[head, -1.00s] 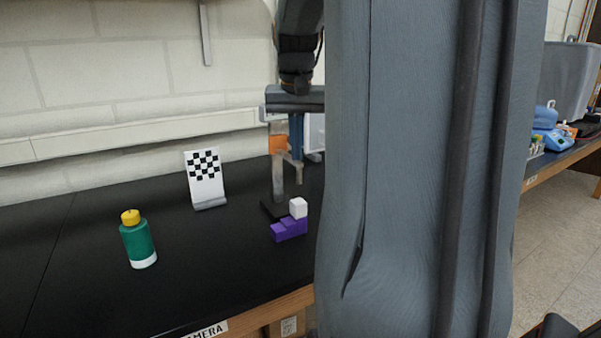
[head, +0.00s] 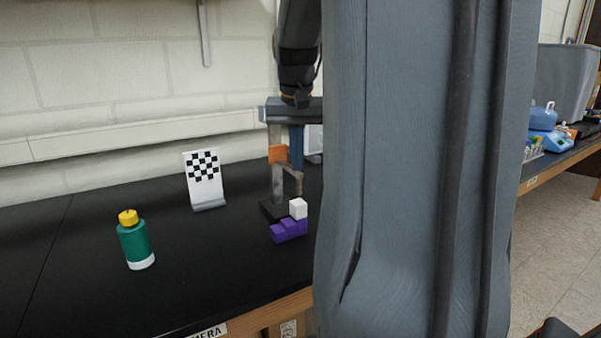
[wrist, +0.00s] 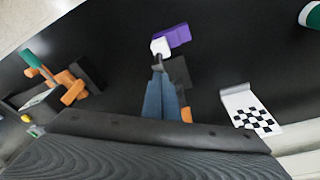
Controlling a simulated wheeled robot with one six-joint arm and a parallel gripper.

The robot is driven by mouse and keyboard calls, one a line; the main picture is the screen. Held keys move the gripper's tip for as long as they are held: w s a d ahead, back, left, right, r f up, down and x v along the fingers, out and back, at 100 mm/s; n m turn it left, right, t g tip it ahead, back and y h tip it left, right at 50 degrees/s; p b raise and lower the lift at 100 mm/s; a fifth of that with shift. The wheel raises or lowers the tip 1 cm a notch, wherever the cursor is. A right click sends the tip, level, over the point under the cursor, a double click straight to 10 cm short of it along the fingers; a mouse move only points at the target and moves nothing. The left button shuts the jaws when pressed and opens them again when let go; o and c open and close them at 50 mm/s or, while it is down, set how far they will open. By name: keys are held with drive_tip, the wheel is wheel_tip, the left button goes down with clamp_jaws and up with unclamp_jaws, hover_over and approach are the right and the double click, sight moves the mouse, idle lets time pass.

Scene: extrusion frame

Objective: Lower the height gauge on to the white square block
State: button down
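The height gauge has a black base (head: 272,212), a grey upright post (head: 277,185) and an orange slider (head: 278,154) with a grey arm whose tip (head: 299,186) hangs just above the white square block (head: 298,208). Whether the tip touches the block is too small to tell. The block sits on the purple stepped block (head: 289,231); both also show in the wrist view, the white block (wrist: 160,47) just beyond my fingertips. My gripper (head: 296,165) points down beside the post. Its blue fingers (wrist: 160,80) are close together and look shut on the gauge's sliding part.
A green bottle with a yellow cap (head: 135,241) stands at the left. A checkerboard stand (head: 203,178) is behind. Orange and green items (wrist: 62,80) lie at the left of the wrist view. The black bench is clear between bottle and purple block.

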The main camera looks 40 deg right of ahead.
drive_tip(key=shift+f+b, duration=0.5)
drive_tip(key=shift+f, duration=0.7)
drive_tip(key=shift+r, duration=0.1)
drive_tip(key=shift+r+p, duration=3.65)
drive_tip(key=shift+r, duration=0.35)
drive_tip(key=shift+a+f, duration=0.1)
drive_tip(key=s+a+f+n+y, duration=0.1)
drive_tip(key=a+f+n, duration=0.1)
drive_tip(key=a+f, duration=0.55)
drive_tip(key=a+f+n, duration=0.3)
drive_tip(key=a+f, duration=0.2)
drive_tip(key=a, duration=0.5)
drive_tip(key=s+a+f+n, duration=0.1)
drive_tip(key=s+a+f, duration=0.1)
drive_tip(key=a, duration=0.1)
drive_tip(key=s+a+f+n, duration=0.1)
drive_tip(key=s+a+f, duration=0.2)
drive_tip(key=a, duration=0.1)
drive_tip(key=s+a+f+n, duration=0.1)
drive_tip(key=s+a+f, duration=0.1)
drive_tip(key=s+a, duration=0.1)
drive_tip(key=shift+s+a+f+n+y, duration=0.1)
drive_tip(key=shift+a+f+n+y, duration=0.2)
drive_tip(key=shift+f+n, duration=0.1)
